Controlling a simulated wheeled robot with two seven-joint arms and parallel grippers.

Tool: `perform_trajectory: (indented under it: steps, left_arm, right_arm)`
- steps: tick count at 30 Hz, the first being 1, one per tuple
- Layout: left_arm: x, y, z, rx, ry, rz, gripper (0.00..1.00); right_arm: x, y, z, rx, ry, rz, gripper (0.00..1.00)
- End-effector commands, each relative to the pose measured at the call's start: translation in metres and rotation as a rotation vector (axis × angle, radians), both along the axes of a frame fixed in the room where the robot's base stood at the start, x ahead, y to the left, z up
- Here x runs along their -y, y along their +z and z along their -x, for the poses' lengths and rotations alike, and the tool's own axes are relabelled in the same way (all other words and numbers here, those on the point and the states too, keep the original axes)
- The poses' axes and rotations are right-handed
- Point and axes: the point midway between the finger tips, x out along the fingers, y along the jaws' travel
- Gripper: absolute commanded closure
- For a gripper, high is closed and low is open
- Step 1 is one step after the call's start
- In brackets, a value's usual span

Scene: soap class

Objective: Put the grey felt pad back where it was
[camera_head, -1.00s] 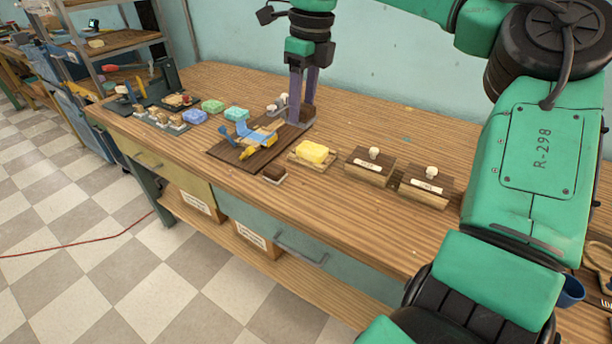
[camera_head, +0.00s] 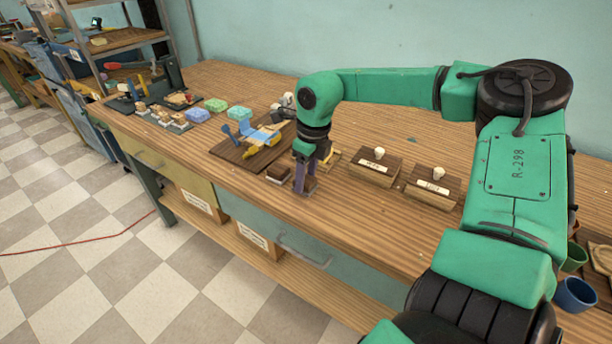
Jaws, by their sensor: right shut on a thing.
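My right gripper (camera_head: 304,186) points down near the front edge of the wooden bench, with its purple fingers shut on a small block with a brown top and a grey underside, which I take for the grey felt pad (camera_head: 311,185). The fingers hide much of it, and I cannot tell whether it touches the bench top. A similar brown-topped block with a pale base (camera_head: 280,174) lies just left of the gripper. My left gripper is not in view.
A dark board (camera_head: 245,152) with a blue and yellow tool lies behind to the left. Two labelled wooden boxes with white knobs (camera_head: 375,168) (camera_head: 434,188) stand to the right. The bench front is clear.

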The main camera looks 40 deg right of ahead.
Motion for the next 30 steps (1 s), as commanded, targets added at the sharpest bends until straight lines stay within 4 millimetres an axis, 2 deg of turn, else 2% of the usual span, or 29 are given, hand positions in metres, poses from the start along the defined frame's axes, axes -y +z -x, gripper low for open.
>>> perform_trajectory:
  steps: [2, 3, 5, 6, 14, 17, 20, 27, 30]
  left_arm:
    - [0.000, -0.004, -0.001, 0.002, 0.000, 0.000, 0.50]
    - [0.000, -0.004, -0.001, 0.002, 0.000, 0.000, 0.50]
    - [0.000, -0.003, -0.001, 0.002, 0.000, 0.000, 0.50]
    - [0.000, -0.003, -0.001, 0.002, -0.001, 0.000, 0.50]
    - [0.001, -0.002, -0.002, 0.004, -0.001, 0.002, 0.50]
    - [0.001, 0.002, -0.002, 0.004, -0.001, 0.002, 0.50]
    - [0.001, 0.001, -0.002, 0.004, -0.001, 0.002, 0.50]
    - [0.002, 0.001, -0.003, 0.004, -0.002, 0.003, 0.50]
    - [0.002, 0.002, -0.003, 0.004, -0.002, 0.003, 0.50]
  right_arm:
    - [0.000, -0.004, 0.000, 0.000, 0.000, 0.001, 1.00]
    - [0.000, -0.004, 0.000, 0.000, 0.000, 0.001, 0.45]
    - [0.000, -0.003, 0.000, 0.000, 0.000, 0.001, 0.22]
    - [0.000, -0.003, 0.000, -0.001, 0.000, 0.000, 0.19]
    - [0.000, -0.002, 0.000, -0.001, 0.000, 0.000, 0.19]
    - [0.000, 0.005, 0.000, 0.001, 0.000, 0.000, 0.19]
    - [0.001, 0.022, 0.001, 0.005, 0.001, 0.002, 0.19]
    - [0.003, 0.088, 0.009, 0.005, 0.000, 0.003, 0.19]
    - [0.004, 0.108, 0.012, 0.001, 0.000, 0.003, 0.19]
